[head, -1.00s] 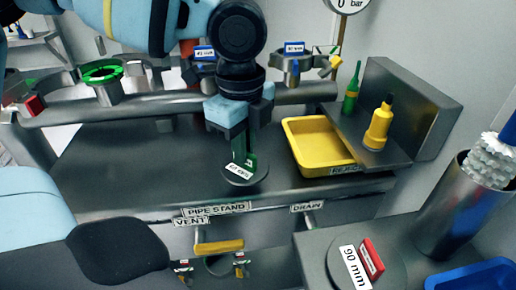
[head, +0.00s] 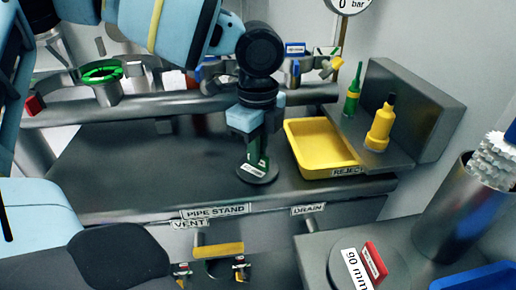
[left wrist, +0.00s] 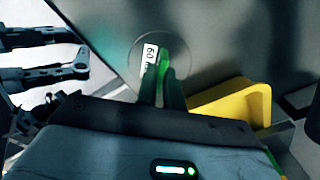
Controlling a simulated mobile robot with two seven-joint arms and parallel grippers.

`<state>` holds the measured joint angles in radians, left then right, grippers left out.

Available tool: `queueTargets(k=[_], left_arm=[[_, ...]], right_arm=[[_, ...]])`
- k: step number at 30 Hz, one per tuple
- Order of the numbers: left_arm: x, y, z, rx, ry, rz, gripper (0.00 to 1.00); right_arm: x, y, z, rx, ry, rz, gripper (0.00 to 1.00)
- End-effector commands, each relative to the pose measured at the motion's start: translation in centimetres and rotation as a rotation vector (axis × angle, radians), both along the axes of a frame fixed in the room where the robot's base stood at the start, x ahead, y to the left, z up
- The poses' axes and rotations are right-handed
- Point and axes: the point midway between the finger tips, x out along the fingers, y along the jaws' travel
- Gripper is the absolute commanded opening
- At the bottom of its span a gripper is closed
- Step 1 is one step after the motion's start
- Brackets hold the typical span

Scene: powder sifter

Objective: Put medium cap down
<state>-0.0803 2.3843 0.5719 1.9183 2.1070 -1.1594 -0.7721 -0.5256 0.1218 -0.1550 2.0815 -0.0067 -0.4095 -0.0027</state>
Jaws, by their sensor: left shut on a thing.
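The medium cap is a dark grey disc (head: 258,175) with a green upright handle and a white label. It is at the pipe stand's grey top, left of the yellow tray; I cannot tell if it touches the surface. My left gripper (head: 257,156) points down and is shut on the cap's green handle. In the left wrist view the cap (left wrist: 183,62) lies flat beyond the fingers (left wrist: 162,84), its label reading 60 mm. The fingers hide part of the handle. My right gripper is not in view.
A yellow reject tray (head: 318,171) stands close right of the cap. A 90 mm cap (head: 345,270) with a red handle sits at the front right. The stand top (head: 130,175) left of the cap is clear.

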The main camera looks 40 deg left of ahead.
Motion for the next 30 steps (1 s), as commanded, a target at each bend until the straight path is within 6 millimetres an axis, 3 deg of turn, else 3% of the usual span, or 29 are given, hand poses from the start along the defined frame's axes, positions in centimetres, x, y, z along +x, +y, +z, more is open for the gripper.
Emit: queueTargets(k=[9, 10, 15, 25, 30], left_arm=[[0.0, 0.0, -0.2, -0.001, -0.001, 0.000, 0.00], [0.0, 0.0, -0.3, -0.001, -0.001, 0.000, 0.11], [0.0, 0.0, -0.2, -0.001, -0.001, 0.000, 0.30], [0.0, 0.0, 0.1, 0.000, -0.002, 0.000, 0.30], [0.1, 0.0, 2.3, -0.002, -0.004, 0.001, 0.30]], right_arm=[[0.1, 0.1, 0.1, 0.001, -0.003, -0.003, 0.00], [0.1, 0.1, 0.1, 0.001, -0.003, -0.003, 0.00], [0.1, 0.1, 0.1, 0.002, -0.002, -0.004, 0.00], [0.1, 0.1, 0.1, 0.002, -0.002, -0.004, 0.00], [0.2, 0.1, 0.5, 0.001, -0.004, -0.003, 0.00]])
